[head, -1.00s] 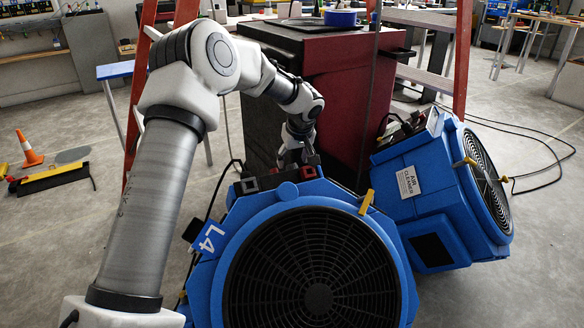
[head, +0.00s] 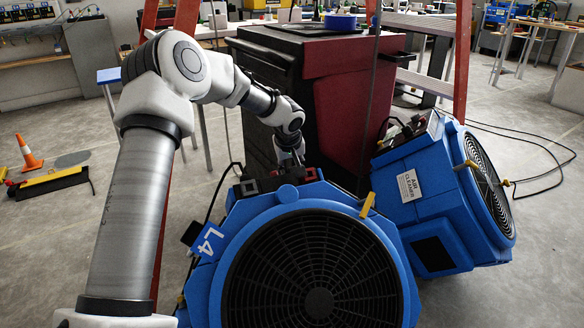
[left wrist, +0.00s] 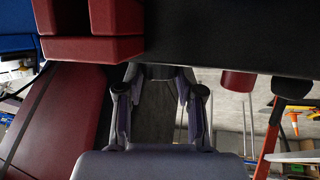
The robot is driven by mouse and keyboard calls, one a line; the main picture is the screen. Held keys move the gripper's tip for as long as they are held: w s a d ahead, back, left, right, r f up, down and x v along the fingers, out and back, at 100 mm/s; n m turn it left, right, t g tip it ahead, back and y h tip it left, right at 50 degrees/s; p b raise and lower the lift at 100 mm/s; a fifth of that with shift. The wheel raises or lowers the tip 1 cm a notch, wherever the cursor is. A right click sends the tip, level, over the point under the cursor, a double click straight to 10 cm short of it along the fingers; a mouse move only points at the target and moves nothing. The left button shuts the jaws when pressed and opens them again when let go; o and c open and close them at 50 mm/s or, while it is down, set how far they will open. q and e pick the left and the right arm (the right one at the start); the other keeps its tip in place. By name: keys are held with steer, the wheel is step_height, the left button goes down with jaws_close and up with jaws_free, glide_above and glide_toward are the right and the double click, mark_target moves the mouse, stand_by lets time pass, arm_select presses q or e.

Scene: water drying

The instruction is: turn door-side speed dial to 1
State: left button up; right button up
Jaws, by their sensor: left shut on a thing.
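A blue air blower labelled L4 (head: 226,240) stands in front of me, its round black grille facing up toward me. My left gripper (head: 291,160) reaches behind its top edge, between red-and-black blocks. In the left wrist view, my left gripper (left wrist: 159,76) has its fingertips at the edge of a black panel (left wrist: 215,40). It is shut on a small dark part, apparently the speed dial (left wrist: 159,72). The dial's face and numbers are hidden, so its setting cannot be read. My right gripper is not in view.
A second blue air cleaner (head: 408,215) leans close on the right. A red and black cabinet (head: 340,110) stands behind the blower, with an orange ladder (head: 463,60) around it. Cables lie on the floor at right. A traffic cone (head: 28,155) stands far left.

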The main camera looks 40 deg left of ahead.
arm_select(q)
steer(key=shift+t, duration=0.3)
steer(key=o, duration=1.2)
steer(key=shift+c, duration=0.2)
steer(key=v, duration=1.2)
steer(key=shift+a, duration=0.1)
